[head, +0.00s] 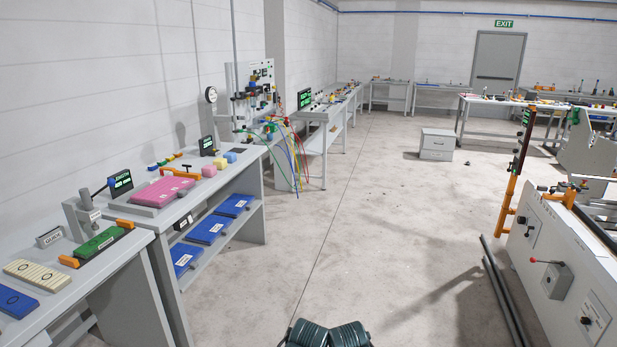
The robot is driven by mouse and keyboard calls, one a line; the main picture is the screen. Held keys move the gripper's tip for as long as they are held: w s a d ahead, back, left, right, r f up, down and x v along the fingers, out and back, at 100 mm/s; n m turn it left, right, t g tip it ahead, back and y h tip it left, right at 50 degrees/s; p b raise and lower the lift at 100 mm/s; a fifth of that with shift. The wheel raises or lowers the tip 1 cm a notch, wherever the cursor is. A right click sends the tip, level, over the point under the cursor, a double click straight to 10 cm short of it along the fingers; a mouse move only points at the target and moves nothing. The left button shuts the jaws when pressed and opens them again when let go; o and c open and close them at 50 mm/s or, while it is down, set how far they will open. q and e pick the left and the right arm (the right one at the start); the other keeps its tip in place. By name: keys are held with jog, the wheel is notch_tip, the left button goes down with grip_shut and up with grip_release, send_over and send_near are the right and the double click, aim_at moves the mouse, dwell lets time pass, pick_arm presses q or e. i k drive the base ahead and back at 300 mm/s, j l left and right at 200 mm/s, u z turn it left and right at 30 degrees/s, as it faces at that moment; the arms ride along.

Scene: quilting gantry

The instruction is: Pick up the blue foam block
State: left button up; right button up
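A small blue foam block (230,157) sits on the left-hand workbench (240,172), at the far end of a row of three small blocks. A yellow block (220,163) and a pink block (209,171) sit just nearer in the same row. Neither of my grippers shows in the head view. Two dark ridged cylinders at the bottom centre edge look like parts of my own body.
A pink slab (162,190) lies on a grey plate on the same bench, and labelled blue slabs (207,229) lie on its lower shelf. A white machine (560,265) with levers stands at right. The floor (350,220) between is clear.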

aim_at(230, 157)
jog(key=i+z, duration=0.1)
jog(key=i, duration=1.75)
jog(key=i+u, duration=0.15)
jog(key=i, duration=0.75)
jog(key=i+l+u, duration=0.1)
jog(key=i, duration=0.75)
jog(key=i+l+u, duration=0.35)
jog(key=i, duration=0.15)
jog(key=i+l+u, duration=0.35)
jog(key=i, duration=0.15)
jog(key=j, duration=0.1)
